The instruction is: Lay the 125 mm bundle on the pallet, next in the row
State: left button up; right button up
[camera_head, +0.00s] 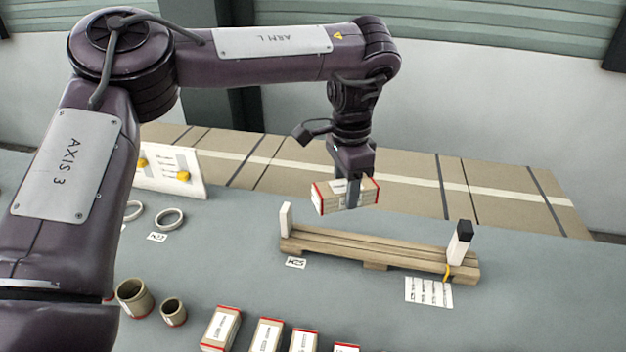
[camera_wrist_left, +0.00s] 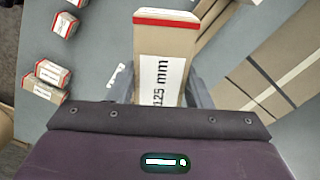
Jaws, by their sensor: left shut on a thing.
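My left gripper (camera_head: 353,184) is shut on the 125 mm bundle (camera_head: 331,198), a tan box with red ends. In the left wrist view the bundle (camera_wrist_left: 166,50) shows its "125 mm" label between the fingers. The gripper holds it in the air above and behind the left part of the pallet (camera_head: 360,246). The pallet is a low wooden one on the grey table, with a white post (camera_head: 286,219) at its left end and a black-topped white post (camera_head: 459,242) at its right end. No bundle shows on its slats. My right gripper is not in view.
Several red-ended bundles (camera_head: 265,335) stand along the front of the table. Two cardboard cores (camera_head: 134,297) and a pale ring (camera_head: 169,219) lie at the left. A printed card (camera_head: 429,292) lies in front of the pallet's right end. A white panel (camera_head: 170,172) stands at the back left.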

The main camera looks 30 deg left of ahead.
pick_arm(q)
jog(key=m, duration=0.2)
jog(key=w+m+p, duration=0.1)
jog(key=m, duration=0.3)
jog(key=shift+w+a+f, duration=0.25)
jog(key=shift+a, duration=0.15)
jog(key=w+a+f+m+p, duration=0.2)
jog(key=a+f+m+p, duration=0.25)
jog(key=m, duration=1.35)
jog(key=w+a+f+m+p, duration=0.25)
jog(key=a+m+p, duration=0.2)
jog(key=m, duration=1.35)
notch_tip(320, 180, down, 8)
jog(key=b, duration=0.8)
jog(key=shift+f, duration=0.2)
